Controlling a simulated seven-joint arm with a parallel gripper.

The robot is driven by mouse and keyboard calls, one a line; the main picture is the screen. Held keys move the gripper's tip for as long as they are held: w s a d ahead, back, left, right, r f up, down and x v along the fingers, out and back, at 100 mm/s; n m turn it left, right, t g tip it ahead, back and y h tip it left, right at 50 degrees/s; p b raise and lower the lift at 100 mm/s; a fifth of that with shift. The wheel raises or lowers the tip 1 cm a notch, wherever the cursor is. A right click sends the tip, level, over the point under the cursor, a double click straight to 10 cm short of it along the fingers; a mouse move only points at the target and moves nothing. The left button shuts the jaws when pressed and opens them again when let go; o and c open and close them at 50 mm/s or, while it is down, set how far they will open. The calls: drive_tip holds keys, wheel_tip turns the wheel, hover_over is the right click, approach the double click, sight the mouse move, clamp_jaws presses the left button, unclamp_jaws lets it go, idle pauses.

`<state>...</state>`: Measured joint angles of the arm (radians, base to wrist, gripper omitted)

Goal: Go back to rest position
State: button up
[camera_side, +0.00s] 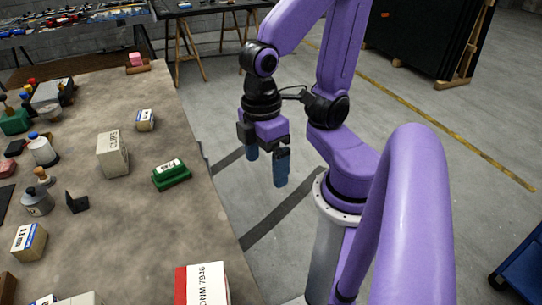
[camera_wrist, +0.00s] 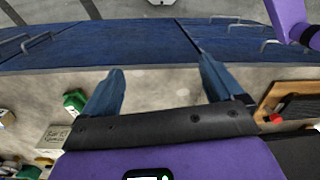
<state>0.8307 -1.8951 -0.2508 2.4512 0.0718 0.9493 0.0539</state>
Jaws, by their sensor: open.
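My gripper (camera_side: 268,166) hangs with its blue fingers pointing down, just off the right edge of the workbench (camera_side: 120,240), over the floor. In the wrist view my gripper (camera_wrist: 160,92) shows its two fingers wide apart with nothing between them. The bench edge and blue drawer fronts (camera_wrist: 120,45) lie beyond the fingers in that view. My gripper touches nothing that I can see.
A green block (camera_side: 171,175) is the bench item nearest my gripper. Concrete floor (camera_side: 300,75) lies open behind the arm.

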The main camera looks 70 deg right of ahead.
drive_tip(key=shift+s+d+f+n+t, duration=0.1)
drive_tip(key=shift+s+d+n+t, duration=0.1)
drive_tip(key=shift+d+n, duration=0.2)
drive_tip(key=shift+s+d+f+n+t, duration=0.1)
drive_tip(key=shift+d+n+t, duration=0.1)
drive_tip(key=shift+d+n, duration=0.2)
